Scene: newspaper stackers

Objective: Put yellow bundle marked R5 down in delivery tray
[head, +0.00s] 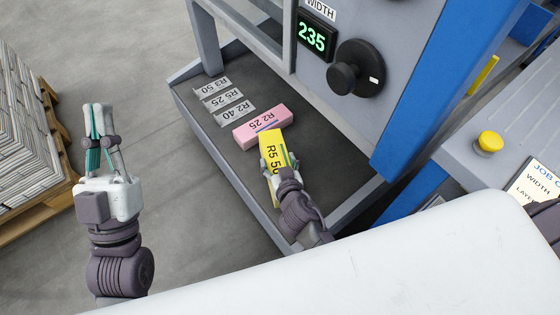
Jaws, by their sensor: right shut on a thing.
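The yellow bundle (270,146), marked R5 50, is at the dark delivery tray (330,175) under the machine. My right gripper (279,169) is shut on its near end. The bundle's far end is close to the pink bundle marked R2 25 (263,127), which lies in the tray. I cannot tell if the two touch, or if the yellow bundle rests on the tray floor. My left gripper (99,106) points up over the floor left of the tray, holding nothing visible. Its fingers look close together, but the angle hides the gap.
Grey labels R3 50 (213,87), R5 25 (222,100) and R2 40 (234,113) lie at the tray's left. The machine panel with a 235 display (312,36) and black knob (357,70) stands behind. A loaded pallet (50,113) is at far left.

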